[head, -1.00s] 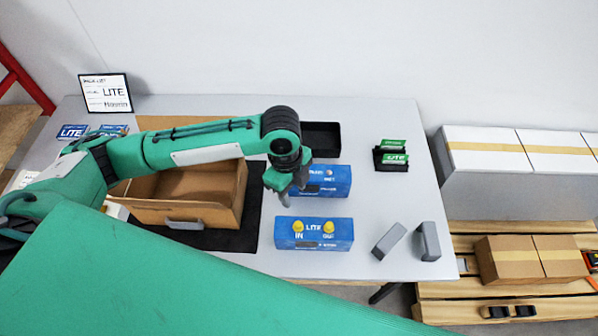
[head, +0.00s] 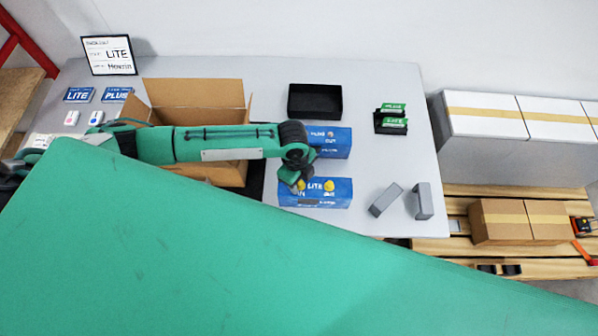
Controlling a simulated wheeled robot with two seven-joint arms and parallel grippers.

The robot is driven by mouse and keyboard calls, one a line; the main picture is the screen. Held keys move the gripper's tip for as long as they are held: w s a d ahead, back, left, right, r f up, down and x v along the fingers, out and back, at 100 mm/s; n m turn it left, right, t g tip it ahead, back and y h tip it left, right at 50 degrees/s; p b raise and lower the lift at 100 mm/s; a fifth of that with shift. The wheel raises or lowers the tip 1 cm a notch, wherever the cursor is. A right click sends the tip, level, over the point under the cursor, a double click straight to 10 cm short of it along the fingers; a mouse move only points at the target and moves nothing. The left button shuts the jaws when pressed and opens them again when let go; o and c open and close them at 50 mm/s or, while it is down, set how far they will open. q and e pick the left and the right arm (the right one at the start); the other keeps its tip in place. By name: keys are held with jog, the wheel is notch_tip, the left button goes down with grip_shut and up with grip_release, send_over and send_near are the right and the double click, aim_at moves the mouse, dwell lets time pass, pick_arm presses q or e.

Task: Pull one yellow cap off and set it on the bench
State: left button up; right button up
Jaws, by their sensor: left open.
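The blue LITE analyser box (head: 340,197) stands near the front edge of the bench. It carries two yellow caps: the right cap (head: 329,185) is in plain view, and the left cap (head: 302,184) is partly hidden by my left gripper. My left gripper (head: 294,187) is open and points down over the left end of this box, close to the left cap. I cannot tell whether it touches the cap. A second blue box (head: 335,143) stands behind, partly covered by my left arm. My right gripper is not in view.
Two grey blocks (head: 386,200) (head: 423,201) stand right of the box. An empty black tray (head: 315,102) and a black holder with green cards (head: 392,121) are farther back. An open carton (head: 197,94) stands behind my arm.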

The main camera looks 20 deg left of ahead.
pick_arm(q)
jog(key=shift+s, duration=0.1)
jog(key=shift+c, duration=0.5)
grip_shut()
jog(key=c, duration=0.7)
grip_release()
grip_shut()
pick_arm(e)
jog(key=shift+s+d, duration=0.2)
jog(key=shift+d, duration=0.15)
pick_arm(q)
jog(key=shift+r+p, duration=0.45)
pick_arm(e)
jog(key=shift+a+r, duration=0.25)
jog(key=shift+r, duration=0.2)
